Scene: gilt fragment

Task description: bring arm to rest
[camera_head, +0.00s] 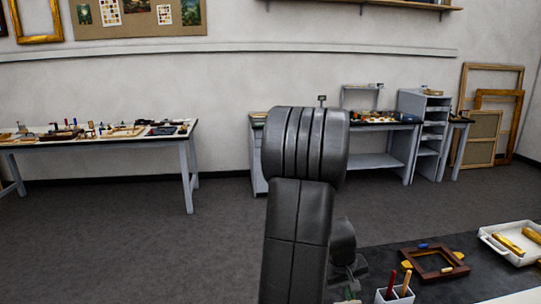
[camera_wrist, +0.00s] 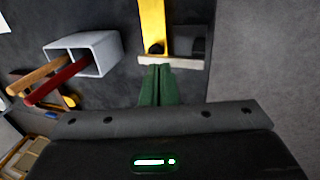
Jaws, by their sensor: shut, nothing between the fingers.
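My arm (camera_head: 300,205) stands upright in the middle of the head view, dark and jointed, above the left end of the near dark worktop. In the wrist view my gripper (camera_wrist: 158,72) shows as two green fingers pressed together with nothing between them. The fingertips appear close to a pale bar with a yellow upright piece (camera_wrist: 152,25); I cannot tell whether they touch it. In the head view the arm largely hides the gripper.
A white holder (camera_wrist: 112,50) with red and tan handles stands beside the gripper. On the near worktop (camera_head: 380,258) are a brown frame (camera_head: 432,264) and a white tray (camera_head: 490,234) with yellow pieces. Benches line the far wall; the floor (camera_head: 130,245) between is clear.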

